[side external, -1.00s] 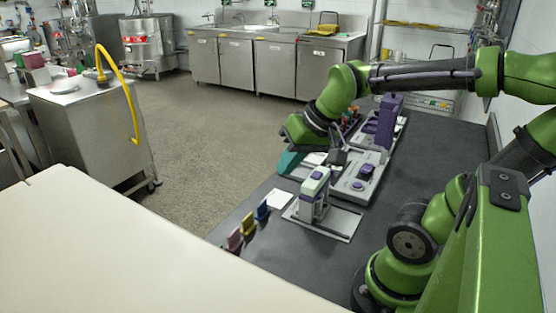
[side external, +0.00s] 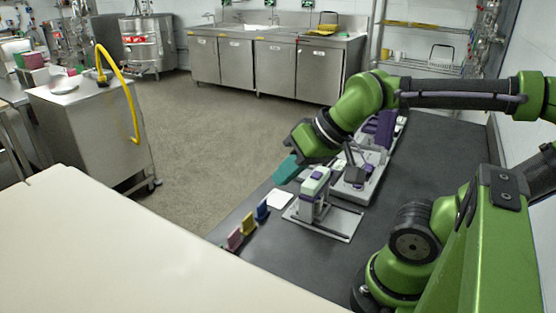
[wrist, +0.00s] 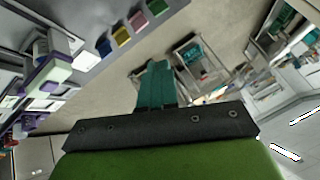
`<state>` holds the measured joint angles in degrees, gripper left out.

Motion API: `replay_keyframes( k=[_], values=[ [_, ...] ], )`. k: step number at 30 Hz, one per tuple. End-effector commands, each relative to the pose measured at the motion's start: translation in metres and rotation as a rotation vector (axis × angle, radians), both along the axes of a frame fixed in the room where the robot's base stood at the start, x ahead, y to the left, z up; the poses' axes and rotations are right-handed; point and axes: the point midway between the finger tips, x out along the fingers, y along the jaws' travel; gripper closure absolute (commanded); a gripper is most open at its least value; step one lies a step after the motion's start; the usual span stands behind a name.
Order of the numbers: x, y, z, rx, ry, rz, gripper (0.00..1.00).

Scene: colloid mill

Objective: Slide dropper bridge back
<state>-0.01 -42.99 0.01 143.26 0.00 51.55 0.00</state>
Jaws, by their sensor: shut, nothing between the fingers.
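The dropper bridge (side external: 313,190) appears to be the pale grey upright piece with a light green and purple top. It stands on a flat grey base plate (side external: 345,222) on the dark bench. In the wrist view, what looks like the same piece (wrist: 52,72) is at the left, partly cut off. My gripper (side external: 285,170) has teal fingers, shut and empty, in the air behind and left of the bridge top, apparently apart from it. In the wrist view the fingers (wrist: 156,80) lie together, pointing away from the bridge.
A grey instrument with a purple column (side external: 380,130) stands behind the bridge, partly hidden by my arm. A white square (side external: 280,199) lies left of the base plate. Small blue, yellow and pink blocks (side external: 248,222) line the bench's left edge.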

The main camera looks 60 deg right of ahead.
Motion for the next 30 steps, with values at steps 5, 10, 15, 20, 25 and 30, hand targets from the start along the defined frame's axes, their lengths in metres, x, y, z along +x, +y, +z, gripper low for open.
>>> replay_keyframes(
  k=[5,10,15,20,25,30],
  values=[
    [0.0,0.0,0.0,0.0,0.0,0.0,1.0],
    [0.002,-0.005,-0.003,0.001,0.016,-0.02,0.82],
    [0.026,-0.044,-0.005,0.015,0.112,-0.154,0.56],
    [0.047,-0.121,0.0,0.077,0.321,-0.463,0.34],
    [0.043,-0.201,0.008,0.15,0.538,-0.867,0.34],
    [0.033,-0.224,0.027,0.2,0.628,-1.121,0.34]
  ],
)
